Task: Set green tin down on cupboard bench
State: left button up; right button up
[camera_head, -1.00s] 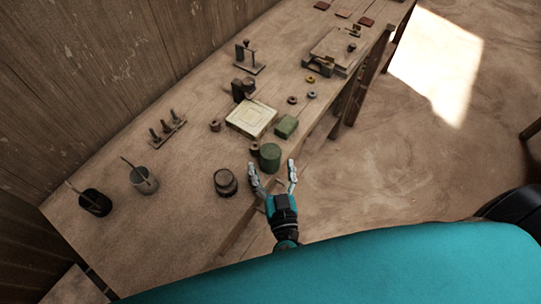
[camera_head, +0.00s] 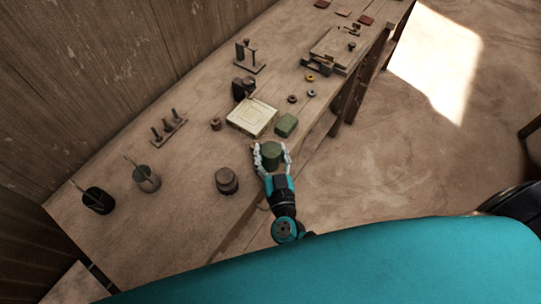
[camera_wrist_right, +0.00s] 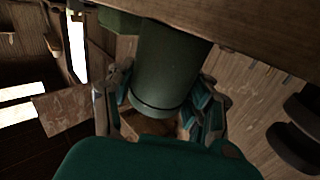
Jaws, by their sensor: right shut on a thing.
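The green tin (camera_head: 271,155) is a dark green cylinder near the front edge of the wooden bench (camera_head: 190,215). My right gripper (camera_head: 272,160) has its fingers on both sides of the tin and is shut on it. In the right wrist view the tin (camera_wrist_right: 168,68) stands between the fingers of my right gripper (camera_wrist_right: 165,100), close to the bench edge (camera_wrist_right: 250,25). I cannot tell whether the tin's base touches the bench. My left gripper is not in view.
A green block (camera_head: 286,125) and a cream tile or tray (camera_head: 251,118) lie just beyond the tin. A dark round pot (camera_head: 226,181) stands to its left. Two brush pots, a peg rack (camera_head: 168,129) and small rings are further off. The bench's left front is clear.

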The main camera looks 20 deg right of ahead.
aim_at(271, 150)
jog(key=c, duration=0.5)
jog(key=shift+r, duration=0.1)
jog(key=shift+r, duration=0.55)
notch_tip(271, 150, up, 2)
jog(key=shift+r+p, duration=0.15)
jog(key=shift+p, duration=0.15)
jog(key=s+r+b, duration=0.1)
jog(key=s+b, duration=0.3)
jog(key=s, duration=1.2)
jog(key=w+d+r+n+y+b, duration=0.1)
jog(key=w+d+r+y, duration=0.1)
jog(key=w+d+r, duration=0.4)
jog(key=shift+w+r+b, duration=0.4)
jog(key=shift+w+r, duration=0.15)
jog(key=shift+w, duration=0.4)
